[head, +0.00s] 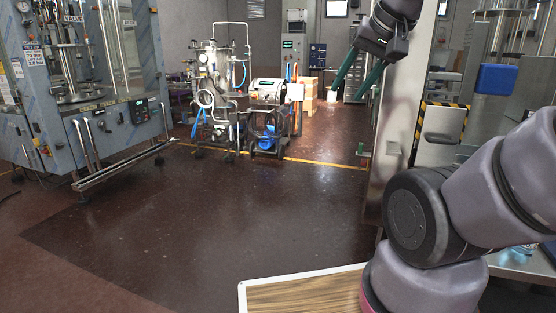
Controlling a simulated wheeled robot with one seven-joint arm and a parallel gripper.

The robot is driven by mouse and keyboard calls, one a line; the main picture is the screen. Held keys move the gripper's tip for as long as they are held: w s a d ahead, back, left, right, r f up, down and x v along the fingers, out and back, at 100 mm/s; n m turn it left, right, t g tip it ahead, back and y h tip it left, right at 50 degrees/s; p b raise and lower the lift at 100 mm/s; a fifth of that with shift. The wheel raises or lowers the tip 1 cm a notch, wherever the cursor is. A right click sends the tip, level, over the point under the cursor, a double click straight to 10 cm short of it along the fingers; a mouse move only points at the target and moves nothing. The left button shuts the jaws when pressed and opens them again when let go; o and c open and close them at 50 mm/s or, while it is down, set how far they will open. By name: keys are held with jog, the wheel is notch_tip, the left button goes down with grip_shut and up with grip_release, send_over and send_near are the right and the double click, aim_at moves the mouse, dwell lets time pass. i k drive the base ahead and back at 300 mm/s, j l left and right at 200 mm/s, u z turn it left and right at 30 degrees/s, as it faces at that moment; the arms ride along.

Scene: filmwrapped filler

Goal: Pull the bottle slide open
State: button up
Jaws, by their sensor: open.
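My gripper (352,92) hangs at the upper middle right, its two dark green fingers apart, pointing down and left, with nothing between them. A panel edged in yellow and black stripes (462,106) is on the machine at the right, with a grey handle-like bar (441,139) across it. This may be the bottle slide, but I cannot tell for sure. My gripper is up and left of it, apart from it. My arm hides the machine's lower part.
A pale upright post (402,110) stands between my gripper and the striped panel. A blue block (496,78) is on the right machine. A film-wrapped machine (85,95) stands at the left, a wheeled pump unit (268,92) at the back. The middle floor is clear.

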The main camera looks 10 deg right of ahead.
aim_at(442, 127)
jog(key=i+j+z, duration=0.15)
jog(key=i+z, duration=0.35)
jog(key=i+j+z, duration=0.25)
jog(key=i+z, duration=0.2)
jog(key=k, duration=0.05)
